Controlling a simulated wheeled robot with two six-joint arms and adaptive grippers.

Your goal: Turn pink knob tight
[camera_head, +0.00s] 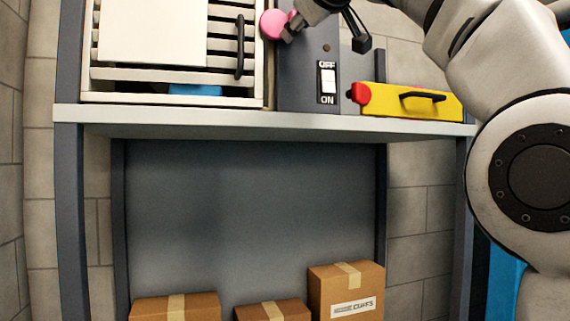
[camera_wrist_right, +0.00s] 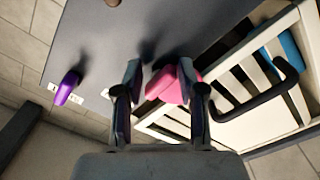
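The pink knob (camera_head: 271,24) is at the upper left edge of a dark grey control box (camera_head: 305,75) in the head view. My right gripper (camera_head: 325,33) is in front of the box at the top of the picture, one finger close by the knob. In the right wrist view the pink knob (camera_wrist_right: 172,90) shows between the spread fingers of the right gripper (camera_wrist_right: 162,88), close to the right finger, with a gap to the left finger. I cannot tell whether the right finger touches it. My left gripper is not in view.
A white slatted cabinet (camera_head: 100,73) with a black handle stands left of the box. A yellow case (camera_head: 440,104) with a red end lies to its right on the shelf (camera_head: 250,124). A purple knob (camera_wrist_right: 67,88) shows in the wrist view. Cardboard boxes (camera_head: 345,280) stand below.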

